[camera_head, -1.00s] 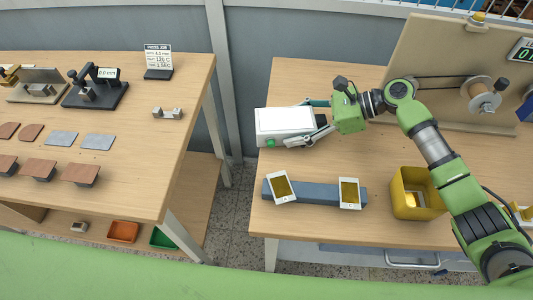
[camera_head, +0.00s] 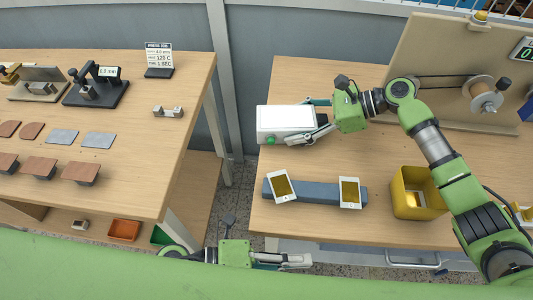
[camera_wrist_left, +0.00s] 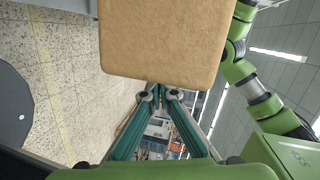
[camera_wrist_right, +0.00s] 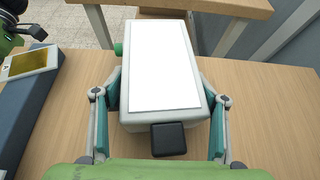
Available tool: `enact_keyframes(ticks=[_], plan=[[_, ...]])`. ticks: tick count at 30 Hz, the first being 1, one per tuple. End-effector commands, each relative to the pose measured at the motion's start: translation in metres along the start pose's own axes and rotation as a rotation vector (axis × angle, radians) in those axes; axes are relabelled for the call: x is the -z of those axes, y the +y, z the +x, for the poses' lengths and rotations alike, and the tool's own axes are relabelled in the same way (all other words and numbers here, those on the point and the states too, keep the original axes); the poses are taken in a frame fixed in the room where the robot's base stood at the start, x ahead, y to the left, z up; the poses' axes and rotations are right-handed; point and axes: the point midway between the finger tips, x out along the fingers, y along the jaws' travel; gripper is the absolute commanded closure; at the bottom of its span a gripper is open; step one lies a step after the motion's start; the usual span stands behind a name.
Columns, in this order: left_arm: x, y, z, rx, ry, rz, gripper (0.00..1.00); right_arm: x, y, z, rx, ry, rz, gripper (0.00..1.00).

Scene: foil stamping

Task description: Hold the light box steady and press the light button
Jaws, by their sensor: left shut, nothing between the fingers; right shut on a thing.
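The light box (camera_head: 286,122) is a white box with a bright white top panel, near the left edge of the right-hand table. It fills the middle of the right wrist view (camera_wrist_right: 160,70). A green button (camera_head: 266,141) sticks out of its side and shows in the right wrist view (camera_wrist_right: 118,49). A black block (camera_wrist_right: 168,139) is on its near end. My right gripper (camera_head: 304,122) is shut on the box, one finger along each side. My left gripper (camera_head: 306,260) is shut and empty, in front of the right-hand table's front edge, well apart from the box.
A blue-grey bar (camera_head: 318,193) with two gold-screened phones lies in front of the box. A yellow bin (camera_head: 399,196) stands to its right. The left table (camera_head: 120,180) holds presses and plates. A tan surface (camera_wrist_left: 165,40) fills the upper left wrist view.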

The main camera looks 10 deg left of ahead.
Motion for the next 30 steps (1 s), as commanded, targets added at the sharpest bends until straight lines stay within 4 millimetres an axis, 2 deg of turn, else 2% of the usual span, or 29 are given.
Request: enact_keyframes(ticks=[4, 8, 9, 14, 18, 22, 25, 27, 30], plan=[[0.009, -0.021, 0.007, -0.021, 0.0, 0.079, 1.0, -0.001, -0.001, -0.001, 0.003, -0.001, -0.001, 0.47], [-0.009, -0.075, 0.013, 0.051, -0.101, 0.21, 1.0, -0.001, -0.001, -0.001, 0.003, -0.002, -0.001, 0.47], [-0.023, -0.079, 0.012, 0.082, -0.138, 0.204, 1.0, -0.001, -0.001, -0.001, 0.003, -0.002, -0.001, 0.47], [-0.064, -0.099, -0.002, 0.186, -0.279, 0.201, 1.0, -0.002, -0.001, -0.001, 0.003, -0.002, -0.002, 0.48], [-0.111, -0.114, -0.026, 0.271, -0.45, 0.195, 1.0, -0.002, -0.001, -0.001, 0.003, -0.003, -0.002, 0.48], [-0.163, -0.116, -0.065, 0.331, -0.665, 0.168, 1.0, -0.002, -0.001, -0.001, 0.003, -0.003, -0.002, 0.48], [-0.201, -0.106, -0.102, 0.347, -0.842, 0.133, 1.0, -0.002, -0.001, -0.001, 0.003, -0.003, -0.003, 0.48], [-0.183, -0.087, -0.109, 0.314, -0.818, 0.11, 1.0, -0.002, -0.001, -0.001, 0.003, -0.003, -0.003, 0.48], [-0.169, -0.072, -0.12, 0.29, -0.804, 0.085, 1.0, -0.002, -0.001, -0.001, 0.003, -0.003, -0.002, 0.48]])
